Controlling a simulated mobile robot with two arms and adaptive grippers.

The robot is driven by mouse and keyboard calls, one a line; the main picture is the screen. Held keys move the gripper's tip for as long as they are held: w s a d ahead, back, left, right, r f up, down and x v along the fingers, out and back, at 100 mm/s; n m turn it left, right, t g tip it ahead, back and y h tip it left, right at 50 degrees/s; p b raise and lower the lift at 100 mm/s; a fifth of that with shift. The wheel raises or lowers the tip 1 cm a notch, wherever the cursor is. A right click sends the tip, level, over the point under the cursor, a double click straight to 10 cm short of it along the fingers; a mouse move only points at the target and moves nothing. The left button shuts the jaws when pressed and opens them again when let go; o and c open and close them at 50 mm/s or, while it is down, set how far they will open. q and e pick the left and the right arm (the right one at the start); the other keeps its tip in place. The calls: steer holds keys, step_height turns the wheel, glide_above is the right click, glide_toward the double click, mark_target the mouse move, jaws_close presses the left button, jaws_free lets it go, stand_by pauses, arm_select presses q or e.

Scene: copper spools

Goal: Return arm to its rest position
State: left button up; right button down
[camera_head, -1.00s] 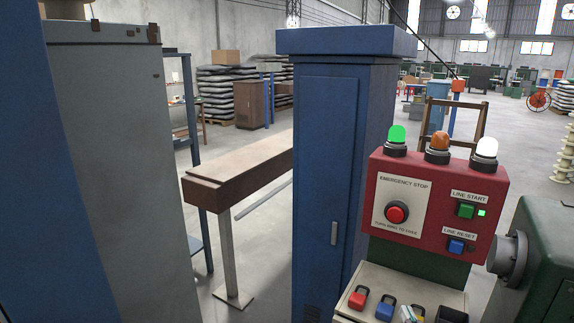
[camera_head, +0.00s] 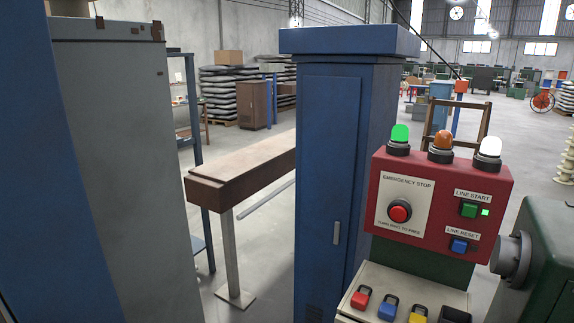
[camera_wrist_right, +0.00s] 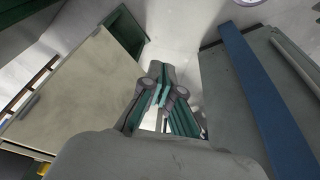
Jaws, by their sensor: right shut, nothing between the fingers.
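My right gripper (camera_wrist_right: 160,92) shows in the right wrist view, its fingers together and nothing between them. It hangs in the air over pale floor, between a beige panel (camera_wrist_right: 75,90) on the left and a grey surface with a blue strip (camera_wrist_right: 262,100) on the right. Neither gripper shows in the head view. The red control box (camera_head: 440,205) stands at the right there, with a red emergency stop button (camera_head: 399,211), a green line start button (camera_head: 469,209) and a blue line reset button (camera_head: 459,246). Its green lamp (camera_head: 400,132) is lit.
A blue cabinet (camera_head: 345,160) stands left of the control box. Red, blue and yellow padlocks (camera_head: 387,307) lie on the ledge below the box. A green machine (camera_head: 545,240) is close at the right edge. A brown beam (camera_head: 240,165) on a post stands behind. Floor (camera_head: 270,250) shows between.

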steer(key=s+f+g+b, duration=0.1)
steer(key=s+f+b, duration=0.25)
steer(key=f, duration=2.35)
steer(key=s+d+f+g+b, duration=0.1)
steer(key=s+d+f, duration=0.2)
steer(key=s+f, duration=1.2)
steer(key=shift+s, duration=0.3)
steer(key=shift+n, duration=0.3)
